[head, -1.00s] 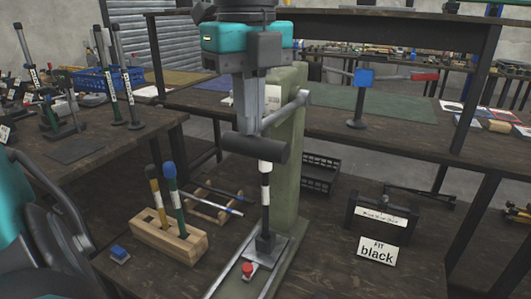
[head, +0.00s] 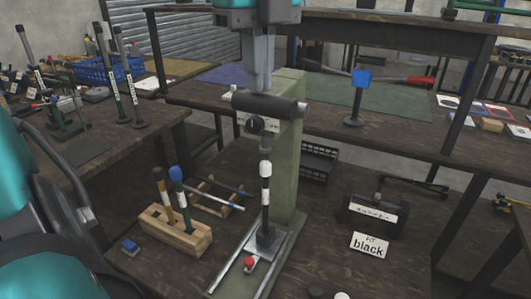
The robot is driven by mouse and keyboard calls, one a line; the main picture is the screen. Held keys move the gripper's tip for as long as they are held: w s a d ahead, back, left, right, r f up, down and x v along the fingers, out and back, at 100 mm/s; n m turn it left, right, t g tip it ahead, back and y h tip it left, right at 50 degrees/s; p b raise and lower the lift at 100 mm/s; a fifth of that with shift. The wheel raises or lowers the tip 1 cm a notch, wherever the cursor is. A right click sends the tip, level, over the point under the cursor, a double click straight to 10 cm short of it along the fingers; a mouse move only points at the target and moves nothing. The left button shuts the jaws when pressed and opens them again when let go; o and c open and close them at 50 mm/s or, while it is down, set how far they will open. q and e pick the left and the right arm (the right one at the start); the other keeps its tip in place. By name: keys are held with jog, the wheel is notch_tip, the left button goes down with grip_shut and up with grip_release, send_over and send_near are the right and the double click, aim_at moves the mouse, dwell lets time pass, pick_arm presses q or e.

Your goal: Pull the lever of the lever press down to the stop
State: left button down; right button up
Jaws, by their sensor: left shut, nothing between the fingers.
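The lever press (head: 289,150) is a green column on the bench with a base plate at its foot. The lever's rod is mostly hidden behind the bar. A black and white upright piece (head: 265,205) stands on the base under the ram. My left gripper (head: 260,88) points down, shut and empty, with its tips at or just above the bar; I cannot tell whether they touch it. My right gripper is not in view.
A wooden block (head: 175,231) holding two coloured-tipped tools stands left of the press. A red button (head: 249,262) is at the base. A second bench stands behind.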

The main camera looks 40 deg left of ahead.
pick_arm(q)
jog(key=w+a+r+p, duration=0.1)
jog(key=w+r+p, duration=0.2)
jog(key=r+p, duration=0.4)
jog(key=shift+w+r, duration=0.15)
jog(key=shift+r, duration=1.9)
